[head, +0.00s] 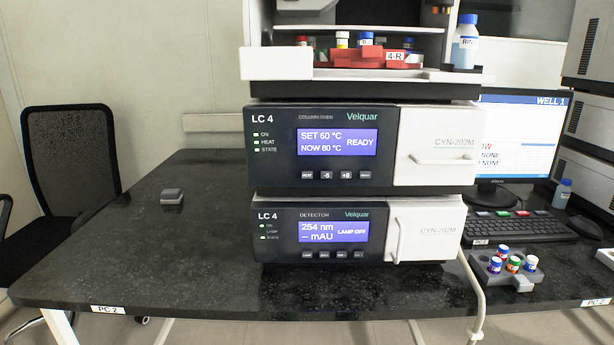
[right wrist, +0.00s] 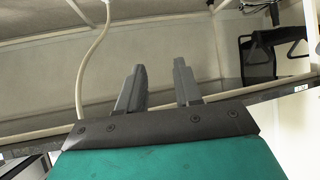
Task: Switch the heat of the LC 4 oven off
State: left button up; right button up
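The LC 4 column oven (head: 360,147) is the upper of two stacked boxes in the head view. Its screen (head: 338,142) reads SET 60 °C, NOW 60 °C, READY. A row of small buttons sits under the screen; the leftmost one (head: 307,175) seems to be labelled HEAT. Neither gripper shows in the head view. In the right wrist view my right gripper (right wrist: 160,85) has its two fingers apart with nothing between them, away from the oven.
The LC 4 detector (head: 360,232) stands under the oven, its screen reading LAMP OFF. An open shelf with a red rack (head: 370,57) is above. A monitor (head: 515,135), keyboard (head: 525,227) and grey vial rack (head: 507,268) are at right. The bench (head: 150,240) left of the stack is mostly clear.

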jog(key=shift+a, duration=0.1)
grip_shut()
dwell(1.3)
